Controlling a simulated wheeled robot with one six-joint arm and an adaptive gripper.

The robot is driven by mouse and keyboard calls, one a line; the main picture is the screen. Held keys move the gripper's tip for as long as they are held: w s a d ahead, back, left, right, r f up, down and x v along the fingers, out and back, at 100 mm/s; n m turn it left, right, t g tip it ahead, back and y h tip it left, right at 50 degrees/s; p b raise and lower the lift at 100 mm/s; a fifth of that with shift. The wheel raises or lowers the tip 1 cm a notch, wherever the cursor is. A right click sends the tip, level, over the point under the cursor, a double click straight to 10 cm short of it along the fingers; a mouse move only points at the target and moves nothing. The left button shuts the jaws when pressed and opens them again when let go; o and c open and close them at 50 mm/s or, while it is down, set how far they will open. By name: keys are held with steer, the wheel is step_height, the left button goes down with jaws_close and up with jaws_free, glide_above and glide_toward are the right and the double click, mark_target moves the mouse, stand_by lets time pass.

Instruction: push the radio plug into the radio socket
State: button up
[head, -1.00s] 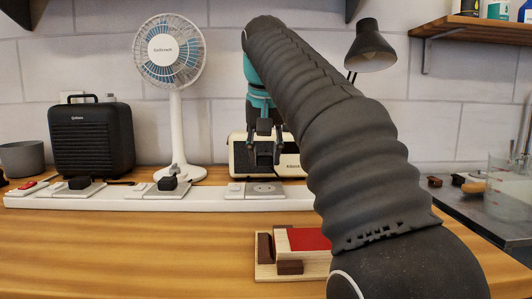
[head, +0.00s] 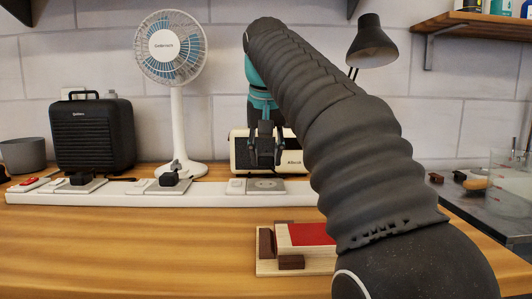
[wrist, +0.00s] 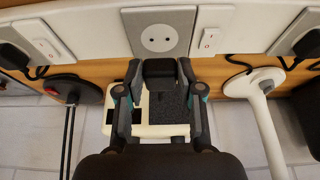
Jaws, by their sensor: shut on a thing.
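The radio plug (wrist: 160,72) is a black block held between the two fingers of my gripper (wrist: 160,66) in the wrist view. My gripper also shows in the head view (head: 266,158), pointing down in front of the radio (head: 240,151) and above the strip. The radio socket (wrist: 160,38) is a grey square plate with a round two-hole face on the white strip. It is empty, and the plug is apart from it. In the head view the socket plate (head: 265,185) lies below my gripper. The plug's prongs are hidden.
The white power strip (head: 130,196) also bears two black plugs, left of the radio socket. A fan (head: 178,130), a black heater (head: 93,135) and a lamp (head: 370,45) stand behind. A wooden block with a red top (head: 310,235) lies in front. Bench space is clear front left.

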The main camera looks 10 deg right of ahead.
mark_target(266, 185)
steer(key=shift+f+b, duration=0.9)
steer(key=shift+f, duration=1.3)
stand_by(2.2)
steer(key=o, duration=1.2)
steer(key=shift+r, duration=0.1)
steer(key=shift+v, duration=3.65)
steer(key=shift+f, duration=0.4)
jaws_close()
